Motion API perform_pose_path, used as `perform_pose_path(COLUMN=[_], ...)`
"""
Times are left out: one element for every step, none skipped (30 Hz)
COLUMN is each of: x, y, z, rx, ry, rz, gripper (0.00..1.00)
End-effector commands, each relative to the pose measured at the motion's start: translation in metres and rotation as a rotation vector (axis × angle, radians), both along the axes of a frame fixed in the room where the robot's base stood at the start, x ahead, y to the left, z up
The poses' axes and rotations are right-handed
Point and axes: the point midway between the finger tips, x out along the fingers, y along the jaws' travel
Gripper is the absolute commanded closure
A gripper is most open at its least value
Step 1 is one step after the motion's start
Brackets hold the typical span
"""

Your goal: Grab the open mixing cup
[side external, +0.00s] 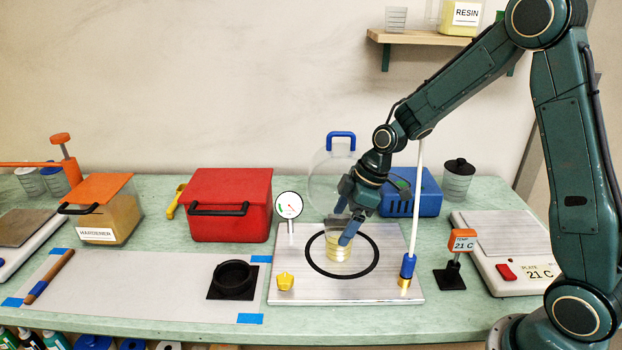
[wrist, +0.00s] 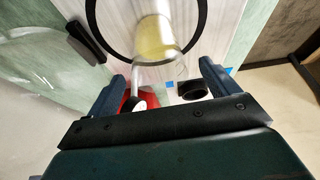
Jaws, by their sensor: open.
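The open mixing cup (side external: 338,247) is a small clear cup with pale yellow contents. It stands inside a black ring (side external: 312,262) on a brushed metal plate (side external: 400,285). In the wrist view the cup (wrist: 157,38) shows just beyond my fingertips. My gripper (side external: 347,228) is over the cup, tilted, with its blue fingers at the cup's upper part in the side view. In the wrist view my gripper (wrist: 163,72) is open, one finger to each side of the cup's line. I cannot tell whether the fingers touch the cup.
A pressure gauge (side external: 289,206) and a yellow knob (side external: 285,281) stand on the plate's left side. A hose with a blue fitting (side external: 408,266) rises at its right. A clear dome with a blue handle (side external: 341,137) and a blue box (side external: 424,193) stand behind. A black holder (side external: 232,279) lies left.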

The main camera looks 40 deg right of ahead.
Motion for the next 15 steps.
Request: perform_pose_path(x=[0.001, 0.002, 0.004, 0.005, 0.006, 0.007, 0.008, 0.009, 0.010, 0.010, 0.011, 0.011, 0.011, 0.012, 0.012], y=[0.002, 0.003, 0.004, 0.005, 0.006, 0.007, 0.008, 0.008, 0.009, 0.010, 0.010, 0.011, 0.011, 0.011, 0.011], z=[-0.006, -0.008, -0.012, -0.015, -0.018, -0.022, -0.024, -0.027, -0.030, -0.031, -0.033, -0.034, -0.035, -0.035, -0.036], rx=[0.000, 0.000, 0.000, 0.000, 0.001, 0.001, 0.001, 0.002, 0.001, 0.001, 0.001, 0.001, 0.001, 0.001, 0.001], ry=[0.003, 0.003, 0.003, 0.003, 0.004, 0.004, 0.003, 0.003, 0.003, 0.003, 0.003, 0.001, 0.001, 0.001, 0.001], rz=[0.001, 0.001, 0.001, 0.001, 0.002, 0.002, 0.001, 0.002, 0.001, 0.001, 0.001, 0.001, 0.001, 0.000, 0.000], gripper=[0.13, 0.13, 0.13, 0.13, 0.13, 0.13, 0.13, 0.13, 0.13, 0.13, 0.13, 0.13, 0.13, 0.13, 0.13])
